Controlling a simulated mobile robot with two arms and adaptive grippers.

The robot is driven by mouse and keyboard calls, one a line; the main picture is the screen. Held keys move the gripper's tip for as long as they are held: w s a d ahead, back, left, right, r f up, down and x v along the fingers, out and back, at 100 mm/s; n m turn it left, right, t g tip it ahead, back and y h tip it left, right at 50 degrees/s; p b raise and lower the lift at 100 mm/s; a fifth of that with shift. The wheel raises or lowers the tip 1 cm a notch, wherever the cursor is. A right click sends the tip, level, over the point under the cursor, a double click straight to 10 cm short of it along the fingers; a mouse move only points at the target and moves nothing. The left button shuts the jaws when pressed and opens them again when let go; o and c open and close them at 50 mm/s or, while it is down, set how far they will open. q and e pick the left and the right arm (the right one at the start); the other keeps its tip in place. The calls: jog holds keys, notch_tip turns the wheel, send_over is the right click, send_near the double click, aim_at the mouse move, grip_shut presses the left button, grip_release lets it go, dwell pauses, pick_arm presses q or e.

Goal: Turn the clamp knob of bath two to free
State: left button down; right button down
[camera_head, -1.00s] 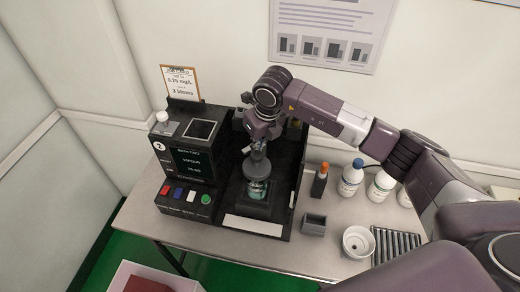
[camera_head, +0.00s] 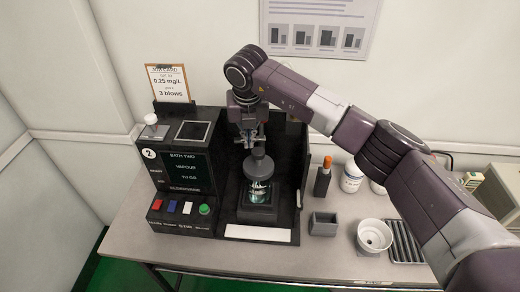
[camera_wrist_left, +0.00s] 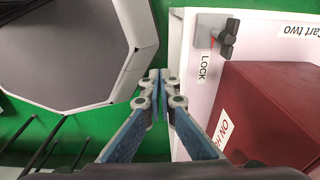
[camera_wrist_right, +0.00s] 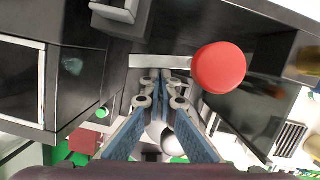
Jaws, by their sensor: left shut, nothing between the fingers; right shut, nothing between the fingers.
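Bath two (camera_head: 185,185) is a black unit with a lit screen and a "2" label. In its bay a dark round knob-like piece (camera_head: 258,166) sits above a glass jar (camera_head: 258,190). I take it for the clamp knob; its setting cannot be read. My right gripper (camera_head: 249,142) is just behind and above it, fingers down, shut and empty. It fills the middle of the right wrist view (camera_wrist_right: 162,80). A red disc (camera_wrist_right: 220,68) lies right of the fingertips there; I cannot tell its part. My left gripper (camera_wrist_left: 160,78) is shut and empty, outside the head view.
A job card (camera_head: 168,84) stands behind the unit. Right of the bay are an orange-capped bottle (camera_head: 323,180), a grey box (camera_head: 323,224), a white cup (camera_head: 374,236) and a roller rack (camera_head: 405,242). A red box (camera_wrist_left: 270,110) and a LOCK-marked latch (camera_wrist_left: 218,38) are near my left gripper.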

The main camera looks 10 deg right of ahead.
pick_arm(q)
jog(key=shift+s+a+f+b, duration=0.15)
jog(key=shift+f+b, duration=0.3)
jog(key=shift+f, duration=0.15)
jog(key=shift+s+a+f+b, duration=0.15)
jog(key=shift+f+b, duration=0.25)
jog(key=shift+f, duration=0.15)
pick_arm(e)
jog(key=shift+w+a+r+m, duration=0.1)
jog(key=shift+w+a+m, duration=0.4)
jog(key=shift+a, duration=0.05)
pick_arm(q)
jog(key=shift+d, duration=0.15)
